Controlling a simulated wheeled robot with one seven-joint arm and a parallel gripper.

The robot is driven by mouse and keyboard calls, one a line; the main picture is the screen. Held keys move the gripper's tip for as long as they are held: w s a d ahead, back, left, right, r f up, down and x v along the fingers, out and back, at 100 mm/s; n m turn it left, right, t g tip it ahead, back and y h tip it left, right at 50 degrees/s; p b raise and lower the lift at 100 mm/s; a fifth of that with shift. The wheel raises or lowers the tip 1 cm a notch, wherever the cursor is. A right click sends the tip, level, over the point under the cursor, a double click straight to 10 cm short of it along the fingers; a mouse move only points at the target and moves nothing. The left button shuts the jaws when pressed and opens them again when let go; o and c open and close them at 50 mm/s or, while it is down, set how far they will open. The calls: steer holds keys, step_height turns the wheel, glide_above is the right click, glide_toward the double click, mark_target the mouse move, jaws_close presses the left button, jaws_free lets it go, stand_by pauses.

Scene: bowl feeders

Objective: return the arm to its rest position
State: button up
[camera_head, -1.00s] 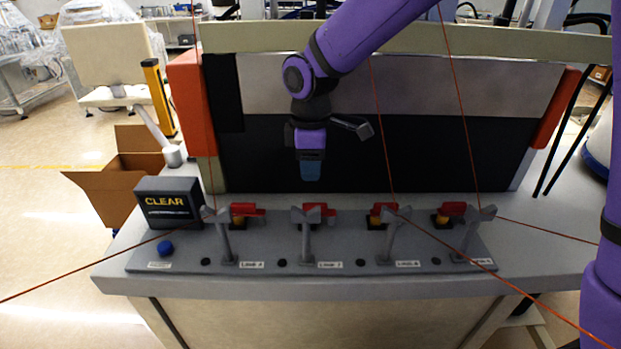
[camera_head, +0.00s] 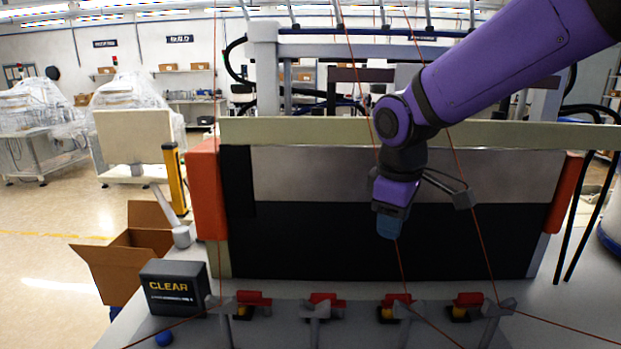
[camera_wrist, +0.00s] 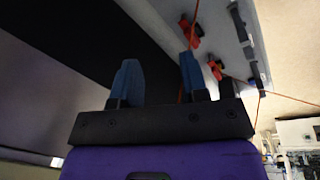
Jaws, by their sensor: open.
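My purple arm (camera_head: 500,75) reaches in from the upper right in the head view. My gripper (camera_head: 390,228) hangs at its end, tilted a little, in front of the dark panel and above the row of red-handled valves. In the wrist view my gripper (camera_wrist: 158,80) shows two blue fingers standing well apart, with nothing between them. It is open and empty. A thin orange line passes close beside the right finger in that view; I cannot tell whether it touches.
Several red handles (camera_head: 323,299) and grey forked posts (camera_head: 316,312) line the counter's front. A CLEAR box (camera_head: 174,287) stands at left, near a cardboard box (camera_head: 135,250). Thin orange lines (camera_head: 465,190) cross the space around my arm. A dark panel (camera_head: 320,240) stands behind.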

steer(key=s+d+r+m+t, duration=0.1)
steer(key=s+d+r+m, duration=0.2)
steer(key=s+d+m, duration=0.2)
steer(key=s+d+r+m+t, duration=0.2)
steer(key=s+d+m, duration=0.4)
steer(key=s+d, duration=0.5)
steer(key=shift+s+r+m, duration=0.3)
steer(key=shift+s+r, duration=0.3)
steer(key=shift+s, duration=0.65)
steer(key=shift+d, duration=0.1)
